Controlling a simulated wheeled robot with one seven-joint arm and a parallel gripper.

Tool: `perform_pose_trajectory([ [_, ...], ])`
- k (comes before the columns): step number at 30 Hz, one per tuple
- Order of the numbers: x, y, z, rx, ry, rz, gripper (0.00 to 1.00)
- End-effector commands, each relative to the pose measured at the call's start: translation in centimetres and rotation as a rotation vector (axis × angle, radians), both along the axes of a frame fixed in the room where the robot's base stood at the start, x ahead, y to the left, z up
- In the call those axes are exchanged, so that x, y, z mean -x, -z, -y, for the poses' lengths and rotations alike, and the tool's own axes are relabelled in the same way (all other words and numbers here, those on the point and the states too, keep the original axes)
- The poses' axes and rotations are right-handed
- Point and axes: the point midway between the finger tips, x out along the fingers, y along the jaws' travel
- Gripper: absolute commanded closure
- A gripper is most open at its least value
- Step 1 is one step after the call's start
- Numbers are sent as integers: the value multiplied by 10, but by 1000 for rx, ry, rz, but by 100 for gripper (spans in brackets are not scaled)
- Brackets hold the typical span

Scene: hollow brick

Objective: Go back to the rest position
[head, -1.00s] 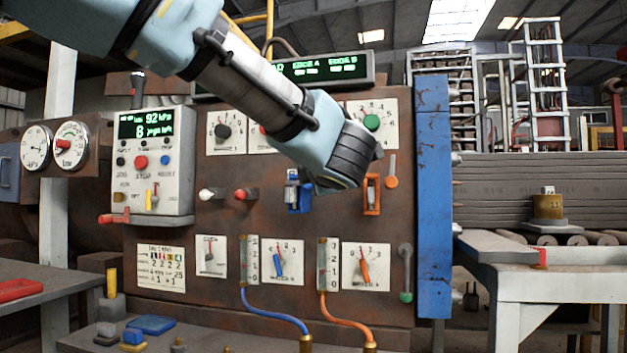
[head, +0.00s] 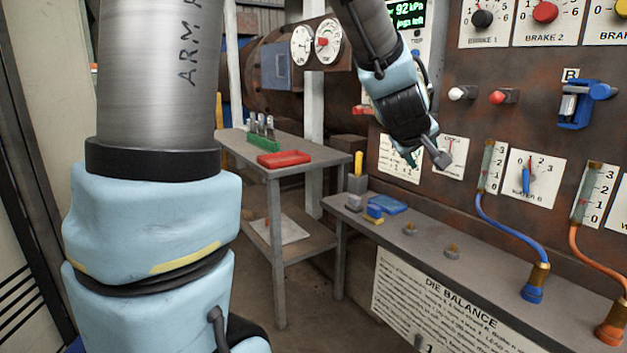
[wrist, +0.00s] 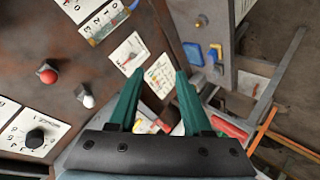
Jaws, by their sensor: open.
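My gripper (head: 412,156) hangs from my bent arm in front of the left part of the rusty control panel (head: 455,100), mostly hidden behind my wrist in the head view. In the wrist view, the two teal fingers of my gripper (wrist: 159,75) stand apart with nothing between them. Beyond the fingertips are white cards (wrist: 158,76) on the panel. A large link of my arm fills the left of the head view.
A grey shelf (head: 400,232) below the panel holds a blue block (head: 388,205) and small parts. A side table (head: 330,165) carries a red tray (head: 284,159) and several upright metal pieces. Blue and orange hoses (head: 512,236) run down at right. Floor between the tables is clear.

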Motion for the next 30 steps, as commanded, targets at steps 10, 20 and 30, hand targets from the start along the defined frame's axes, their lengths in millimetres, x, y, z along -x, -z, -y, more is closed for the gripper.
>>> perform_pose_trajectory([
  [10, 56, 90, -221, -514, 128, -354, 51],
  [20, 123, 113, -306, -667, 214, -578, 51],
  [30, 124, 114, -307, -670, 217, -581, 51],
])
